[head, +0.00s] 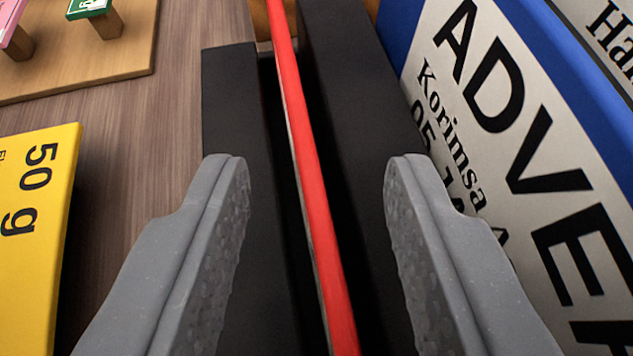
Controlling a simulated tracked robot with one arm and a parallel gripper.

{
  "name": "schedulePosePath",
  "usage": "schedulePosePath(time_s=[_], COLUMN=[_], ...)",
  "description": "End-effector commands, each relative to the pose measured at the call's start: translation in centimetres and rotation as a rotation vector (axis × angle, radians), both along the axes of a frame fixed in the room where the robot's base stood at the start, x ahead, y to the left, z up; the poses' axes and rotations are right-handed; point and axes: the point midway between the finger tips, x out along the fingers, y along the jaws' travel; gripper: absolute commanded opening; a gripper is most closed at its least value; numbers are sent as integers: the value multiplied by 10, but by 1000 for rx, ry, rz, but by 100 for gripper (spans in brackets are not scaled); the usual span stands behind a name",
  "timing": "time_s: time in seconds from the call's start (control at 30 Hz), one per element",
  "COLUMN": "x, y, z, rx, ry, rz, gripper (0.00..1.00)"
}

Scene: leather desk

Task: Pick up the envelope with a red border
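The red-bordered envelope shows as a thin red edge (312,190), seen from above. It stands upright in the slot of a black holder (345,110), with black walls on both sides of it. Only its red edge and a thin pale strip of its side show; its faces are hidden in the slot. My gripper (317,175) is open, with its two grey fingers on either side of the red edge and a gap on both sides. The fingers appear to be over the holder, and neither visibly touches the envelope.
A blue-bordered item printed "ADVE" (480,110) stands close to the right finger. A yellow item marked "50 g" (35,240) lies at the left. A wooden board (110,60) with small tagged pegs is at the upper left. Bare wood-grained surface (180,110) shows between them.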

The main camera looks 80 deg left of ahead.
Motion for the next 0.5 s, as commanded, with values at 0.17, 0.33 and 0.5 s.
schedulePosePath(time_s=[0.17, 0.33, 0.5], x=[0, 0, 0], y=[0, 0, 0], z=[0, 0, 0], rx=[0, 0, -1], ry=[0, -1, -2], rz=[-1, 0, -1], gripper=[35, 0, 0])
